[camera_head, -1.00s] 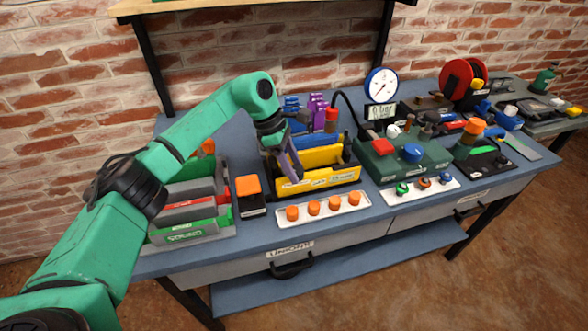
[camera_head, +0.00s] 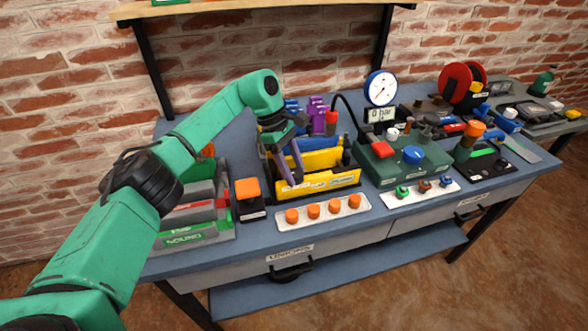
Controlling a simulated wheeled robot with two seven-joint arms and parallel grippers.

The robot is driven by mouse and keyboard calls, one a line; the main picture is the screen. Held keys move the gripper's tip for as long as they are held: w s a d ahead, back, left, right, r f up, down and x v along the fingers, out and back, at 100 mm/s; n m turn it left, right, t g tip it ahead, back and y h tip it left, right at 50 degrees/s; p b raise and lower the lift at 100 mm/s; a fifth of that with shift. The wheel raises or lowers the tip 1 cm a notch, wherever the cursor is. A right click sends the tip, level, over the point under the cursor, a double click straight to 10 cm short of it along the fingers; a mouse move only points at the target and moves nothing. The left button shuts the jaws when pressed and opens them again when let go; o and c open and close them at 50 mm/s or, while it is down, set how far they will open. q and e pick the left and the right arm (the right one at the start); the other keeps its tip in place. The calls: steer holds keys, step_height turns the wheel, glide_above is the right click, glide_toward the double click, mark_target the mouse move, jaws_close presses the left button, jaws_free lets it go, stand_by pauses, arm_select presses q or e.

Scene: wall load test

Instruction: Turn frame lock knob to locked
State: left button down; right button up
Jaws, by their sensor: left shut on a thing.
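My left arm comes in from the left and its gripper (camera_head: 290,168) points down at the left part of the yellow and black frame unit (camera_head: 330,180) on the bench. Its two lavender-grey fingers reach down at the front yellow panel. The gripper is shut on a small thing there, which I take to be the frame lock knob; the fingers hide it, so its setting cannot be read. My right gripper is not in view.
A plate with several orange knobs (camera_head: 324,211) lies in front of the frame unit. A black box with an orange top (camera_head: 248,189) and grey-green trays (camera_head: 190,238) stand left. A green gauge unit (camera_head: 430,165) stands right. The front bench edge is clear.

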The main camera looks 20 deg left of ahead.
arm_select(q)
steer(key=shift+c, duration=1.4)
jaws_free()
steer(key=shift+r, duration=0.1)
steer(key=p+v, duration=0.1)
steer(key=v, duration=1.3)
steer(key=shift+a+r, duration=0.25)
steer(key=shift+a, duration=0.05)
steer(key=shift+w, duration=0.1)
